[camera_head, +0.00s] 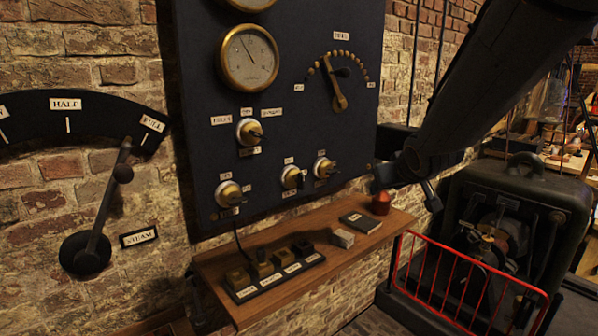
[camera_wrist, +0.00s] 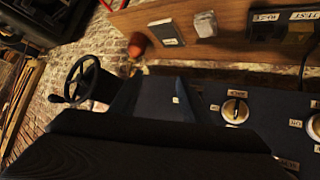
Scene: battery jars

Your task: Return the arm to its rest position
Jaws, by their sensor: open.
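My dark arm (camera_head: 490,80) reaches in from the upper right of the head view. My gripper (camera_head: 407,187) is at its lower end, beside the right edge of the dark blue panel (camera_head: 290,120) and above the right end of the wooden shelf (camera_head: 225,262). Its jaws are open, with nothing seen between them. In the wrist view, a large dark body of my own fills the lower middle, and the scene appears turned over.
A reddish pot (camera_head: 380,204), a dark booklet (camera_head: 361,222) and a pale block (camera_head: 342,238) stand on the shelf near my gripper. A red rail (camera_head: 470,285) fronts a dark machine (camera_head: 540,200) at right. A black handwheel (camera_wrist: 88,80) shows in the wrist view.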

